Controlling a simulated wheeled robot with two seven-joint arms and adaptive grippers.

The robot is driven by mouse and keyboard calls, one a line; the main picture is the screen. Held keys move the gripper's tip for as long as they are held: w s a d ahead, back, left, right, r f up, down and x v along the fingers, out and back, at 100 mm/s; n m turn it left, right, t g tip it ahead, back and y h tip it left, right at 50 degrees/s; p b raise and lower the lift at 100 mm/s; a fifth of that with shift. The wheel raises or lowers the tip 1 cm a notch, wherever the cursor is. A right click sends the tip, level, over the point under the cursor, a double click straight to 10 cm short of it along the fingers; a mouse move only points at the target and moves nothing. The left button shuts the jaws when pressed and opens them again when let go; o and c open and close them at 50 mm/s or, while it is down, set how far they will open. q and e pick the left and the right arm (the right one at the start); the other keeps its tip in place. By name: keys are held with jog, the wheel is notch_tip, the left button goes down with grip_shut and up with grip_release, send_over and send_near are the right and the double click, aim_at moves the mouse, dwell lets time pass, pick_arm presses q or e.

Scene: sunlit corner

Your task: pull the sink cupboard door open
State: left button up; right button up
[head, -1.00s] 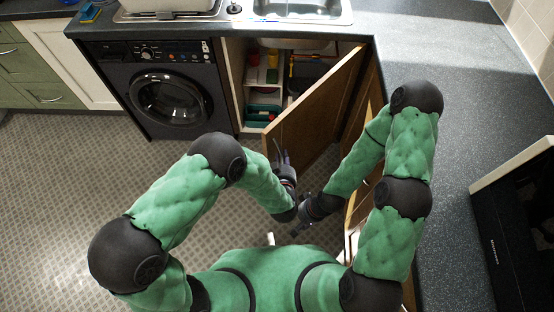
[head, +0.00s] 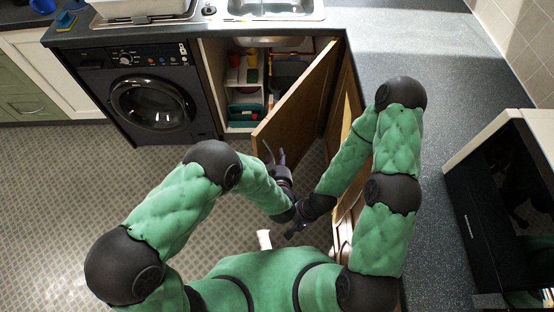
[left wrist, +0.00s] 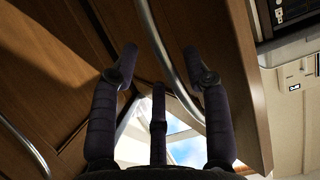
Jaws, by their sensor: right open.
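The sink cupboard door (head: 298,105) is brown wood and stands well open, hinged at its right side; the cupboard inside shows to its left. My left gripper (head: 274,156) is at the free edge of the door, on its outer face. In the left wrist view its fingers (left wrist: 162,62) are apart, and the curved metal door handle (left wrist: 166,50) passes between them without visible clamping. The door panel (left wrist: 215,35) lies behind the handle. My right gripper (head: 297,230) is open and empty, low in front of my body, just below the left wrist.
A black washing machine (head: 152,98) stands left of the cupboard. The cupboard holds a white rack and coloured items (head: 243,75). A dark worktop (head: 425,90) runs along the right, with a black microwave-like appliance (head: 500,200) on it. The tiled floor (head: 80,190) is clear at left.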

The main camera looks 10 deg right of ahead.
pick_arm(q)
jog(key=v, duration=1.2)
dwell(0.3)
